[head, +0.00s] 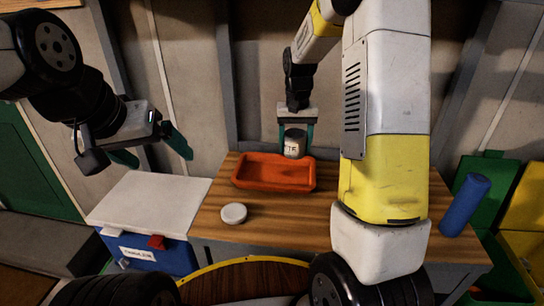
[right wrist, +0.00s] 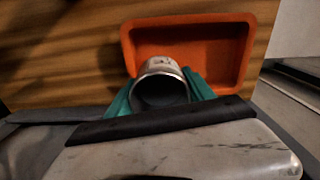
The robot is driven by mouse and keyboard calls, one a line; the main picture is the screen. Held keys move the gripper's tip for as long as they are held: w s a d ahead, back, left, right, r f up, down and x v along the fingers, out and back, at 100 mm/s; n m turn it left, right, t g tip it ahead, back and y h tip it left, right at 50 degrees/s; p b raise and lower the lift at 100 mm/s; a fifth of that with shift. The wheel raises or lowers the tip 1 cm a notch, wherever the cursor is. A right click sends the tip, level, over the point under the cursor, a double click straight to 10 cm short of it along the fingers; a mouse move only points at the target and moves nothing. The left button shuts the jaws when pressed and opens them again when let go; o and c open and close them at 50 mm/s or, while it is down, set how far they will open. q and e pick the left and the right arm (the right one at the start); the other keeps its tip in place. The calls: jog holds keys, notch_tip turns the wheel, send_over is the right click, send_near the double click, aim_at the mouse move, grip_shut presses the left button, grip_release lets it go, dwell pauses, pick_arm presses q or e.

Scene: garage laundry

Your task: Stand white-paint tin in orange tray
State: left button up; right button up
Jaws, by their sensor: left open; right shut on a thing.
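The white-paint tin (head: 294,144) has a dark top and a pale label with partly hidden letters. My right gripper (head: 295,135) is shut on it, a finger on each side, and holds it upright at the back edge of the orange tray. The right wrist view shows the tin's open-looking round rim (right wrist: 160,85) between the green fingers (right wrist: 160,92), overlapping the tray's near edge. The orange tray (head: 250,181) lies on the wooden bench and looks empty; it also shows in the right wrist view (right wrist: 255,45). My left gripper (head: 150,157) is open and empty, left of the bench.
A white round lid or disc (head: 233,213) lies on the wooden bench (head: 290,228) in front of the tray. A blue cool box with a white lid (head: 150,200) stands left. A blue cylinder (head: 465,204) is at the right, near green and yellow bins (head: 525,212).

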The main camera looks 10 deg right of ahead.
aim_at(293, 177)
notch_tip(293, 177, down, 9)
jog(key=shift+f, duration=0.1)
dwell(0.3)
jog(key=shift+f, duration=0.15)
jog(key=o, duration=1.3)
jog(key=shift+c, duration=0.2)
notch_tip(293, 177, up, 12)
jog(key=s+a+r+t+y, duration=0.1)
jog(key=s+r+t, duration=0.1)
jog(key=s+r, duration=0.75)
jog(key=s+a+r+n+t, duration=0.1)
jog(key=s+t, duration=0.1)
jog(key=s, duration=0.5)
jog(key=s+a+r+n+t+y, duration=0.1)
jog(key=s+r+t, duration=0.1)
jog(key=s, duration=0.5)
jog(key=shift+s+r, duration=0.2)
jog(key=shift+s, duration=0.1)
